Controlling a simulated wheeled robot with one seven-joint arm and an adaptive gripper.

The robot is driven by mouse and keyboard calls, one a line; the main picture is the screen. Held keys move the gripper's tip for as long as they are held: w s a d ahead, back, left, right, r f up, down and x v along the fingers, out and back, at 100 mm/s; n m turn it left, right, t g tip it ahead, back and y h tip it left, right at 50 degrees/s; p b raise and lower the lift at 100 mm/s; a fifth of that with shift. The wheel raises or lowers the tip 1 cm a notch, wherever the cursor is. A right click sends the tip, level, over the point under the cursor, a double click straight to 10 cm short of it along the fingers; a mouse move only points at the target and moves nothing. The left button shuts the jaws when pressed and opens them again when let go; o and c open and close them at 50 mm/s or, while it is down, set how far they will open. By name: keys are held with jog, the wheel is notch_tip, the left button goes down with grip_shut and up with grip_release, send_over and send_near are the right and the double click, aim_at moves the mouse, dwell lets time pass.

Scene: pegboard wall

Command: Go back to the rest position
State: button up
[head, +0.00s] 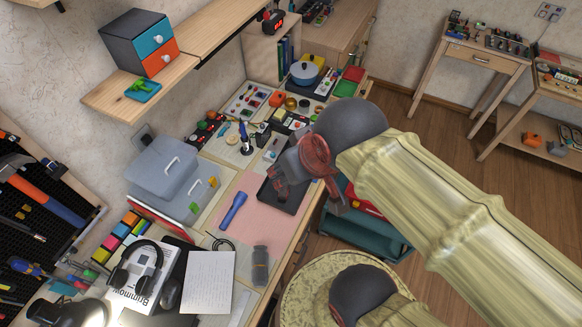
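My gripper (306,180) is at the end of my pale, ribbed arm, over the right edge of the long workbench (262,208). It is dark grey with a reddish part, and overlaps a black tray (287,200) in the picture. The wrist hides part of it, so I cannot tell whether its fingers are open or shut, or whether they hold anything. Its height above the bench is also unclear.
A blue flashlight (233,210), grey lidded box (165,172) and headphones (138,268) lie on the bench. A shelf (140,92) juts from the wall above. A teal bin (365,238) stands beside the bench. Open wooden floor (425,135) lies to the right.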

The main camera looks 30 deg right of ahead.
jog(key=shift+w, duration=0.1)
notch_tip(320, 180, down, 8)
jog(key=b, duration=0.8)
dwell(0.5)
